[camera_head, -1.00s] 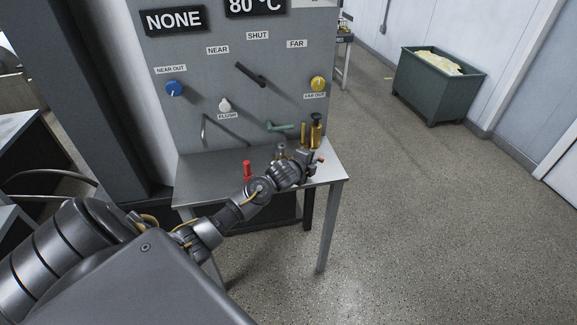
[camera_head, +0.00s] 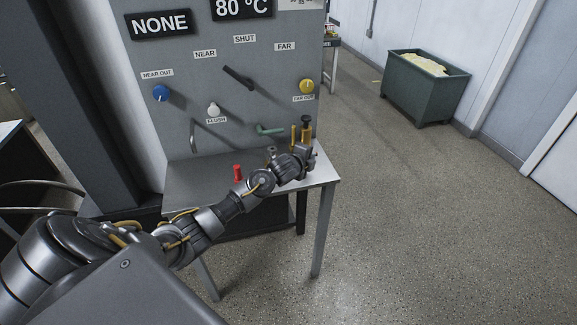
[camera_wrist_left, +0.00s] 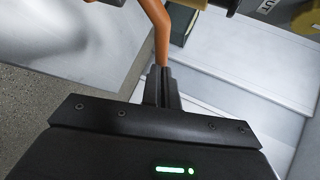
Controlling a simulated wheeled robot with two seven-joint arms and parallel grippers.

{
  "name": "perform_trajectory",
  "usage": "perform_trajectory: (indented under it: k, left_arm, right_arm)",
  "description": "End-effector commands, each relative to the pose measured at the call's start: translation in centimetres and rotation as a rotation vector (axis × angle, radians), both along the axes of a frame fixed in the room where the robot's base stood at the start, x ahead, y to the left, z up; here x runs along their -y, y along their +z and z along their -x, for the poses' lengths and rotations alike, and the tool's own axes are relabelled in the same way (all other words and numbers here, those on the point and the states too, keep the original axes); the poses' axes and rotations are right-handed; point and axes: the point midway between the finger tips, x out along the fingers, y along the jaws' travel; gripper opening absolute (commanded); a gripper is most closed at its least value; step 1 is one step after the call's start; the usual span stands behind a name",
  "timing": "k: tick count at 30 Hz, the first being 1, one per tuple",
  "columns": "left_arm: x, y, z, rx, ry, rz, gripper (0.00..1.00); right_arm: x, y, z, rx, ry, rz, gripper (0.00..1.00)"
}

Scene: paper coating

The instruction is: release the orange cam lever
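The orange cam lever (camera_wrist_left: 157,30) shows in the left wrist view as a bent orange bar coming down from the top edge. Its lower end sits between the two dark fingers of my left gripper (camera_wrist_left: 163,82), which are close together on it. In the head view my left gripper (camera_head: 305,155) is at the right end of the small metal table, beside a brass and black upright part (camera_head: 306,130). The lever is mostly hidden behind the gripper there. My right gripper is not in view.
The metal table (camera_head: 195,178) stands against a grey panel (camera_head: 180,100) with knobs and labels. A red object (camera_head: 238,172) stands on the table left of the gripper. A green handle (camera_head: 270,130) juts from the panel. Open floor lies to the right, with a green bin (camera_head: 425,90) farther back.

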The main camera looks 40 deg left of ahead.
Motion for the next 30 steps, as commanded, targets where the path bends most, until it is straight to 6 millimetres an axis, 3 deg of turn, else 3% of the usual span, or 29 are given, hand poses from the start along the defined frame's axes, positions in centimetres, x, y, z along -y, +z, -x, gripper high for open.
perform_trajectory:
  k: [12, 17, 22, 24, 30]
  left_arm:
    - [-0.1, 0.2, -0.1, 0.003, 0.002, 0.0, 0.0]
    - [0.6, 0.9, 0.5, 0.002, 0.0, 0.0, 0.0]
    - [2.7, 2.5, 2.0, 0.002, -0.01, 0.0, 0.0]
    - [3.5, 2.2, 3.2, 0.006, -0.012, -0.001, 0.0]
    - [5.6, 3.9, 6.6, 0.006, -0.012, -0.001, 0.0]
  right_arm:
    - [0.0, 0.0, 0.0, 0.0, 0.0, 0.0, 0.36]
    - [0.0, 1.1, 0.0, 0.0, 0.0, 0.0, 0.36]
    - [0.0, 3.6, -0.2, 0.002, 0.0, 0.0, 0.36]
    - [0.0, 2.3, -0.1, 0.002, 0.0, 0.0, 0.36]
    - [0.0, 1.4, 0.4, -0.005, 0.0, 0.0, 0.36]
